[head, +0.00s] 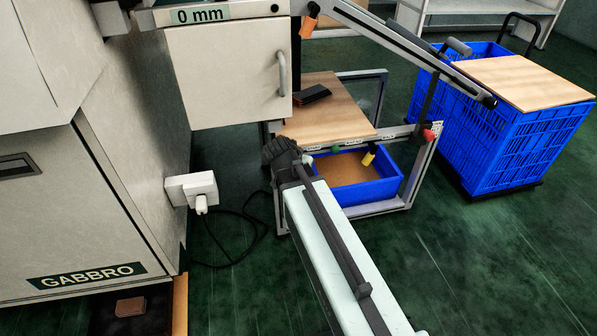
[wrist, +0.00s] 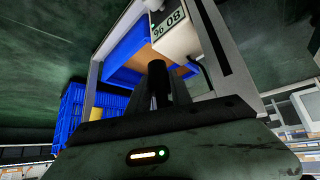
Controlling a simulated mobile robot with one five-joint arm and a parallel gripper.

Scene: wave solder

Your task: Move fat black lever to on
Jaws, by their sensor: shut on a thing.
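My gripper (head: 282,156) is at the end of my pale arm, in front of the left end of the frame under the wooden shelf. In the wrist view, my gripper (wrist: 160,98) has its fingers closed around a thick black upright piece, the fat black lever (wrist: 157,72). The lever's top sticks up between the fingers, and its lower part is hidden by them. In the head view I cannot tell the lever apart from my dark gripper. No on or off mark is readable near it.
A white socket box (head: 190,187) is to the left. A blue crate (head: 490,125) stands right. The floor at lower right is clear.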

